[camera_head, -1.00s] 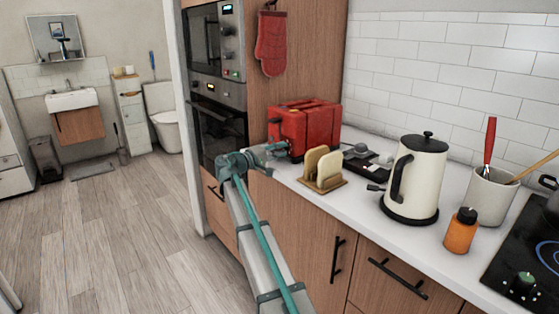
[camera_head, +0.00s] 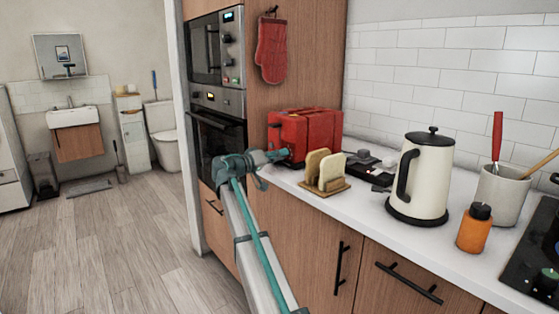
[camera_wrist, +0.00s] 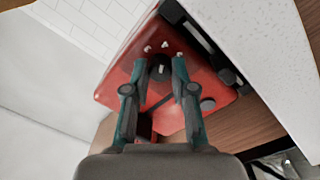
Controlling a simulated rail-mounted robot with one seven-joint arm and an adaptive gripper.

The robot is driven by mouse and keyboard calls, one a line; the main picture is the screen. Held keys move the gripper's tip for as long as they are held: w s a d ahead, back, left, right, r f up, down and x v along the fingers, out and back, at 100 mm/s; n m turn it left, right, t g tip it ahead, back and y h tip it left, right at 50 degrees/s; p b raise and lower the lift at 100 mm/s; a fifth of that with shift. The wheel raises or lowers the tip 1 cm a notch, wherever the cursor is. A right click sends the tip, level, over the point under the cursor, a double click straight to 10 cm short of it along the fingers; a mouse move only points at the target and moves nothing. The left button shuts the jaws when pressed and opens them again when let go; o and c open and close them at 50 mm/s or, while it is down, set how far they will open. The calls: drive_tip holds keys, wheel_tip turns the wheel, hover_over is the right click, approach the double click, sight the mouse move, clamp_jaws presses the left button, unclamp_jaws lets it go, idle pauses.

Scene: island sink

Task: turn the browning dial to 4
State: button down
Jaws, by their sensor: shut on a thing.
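The red toaster (camera_head: 308,131) stands on the counter at the far end, beside the tall wooden oven cabinet. In the wrist view its red face (camera_wrist: 120,90) shows a dark dial (camera_wrist: 161,68) with small white marks beside it. My gripper (camera_wrist: 160,64) has one finger on each side of this dial and is shut on it. In the head view my gripper (camera_head: 285,154) is at the toaster's near face, and the dial is hidden there. The dial's setting is too small to read.
A wooden rack with toast slices (camera_head: 325,170) stands on the counter just right of my gripper. Behind it lies a dark tray (camera_head: 366,167). A cream kettle (camera_head: 424,180), an orange jar (camera_head: 474,228) and a utensil crock (camera_head: 503,193) stand farther right.

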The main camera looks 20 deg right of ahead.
idle(0.4)
drive_tip(key=c, duration=1)
unclamp_jaws()
drive_tip(key=shift+o, duration=0.2)
drive_tip(key=v, duration=1.2)
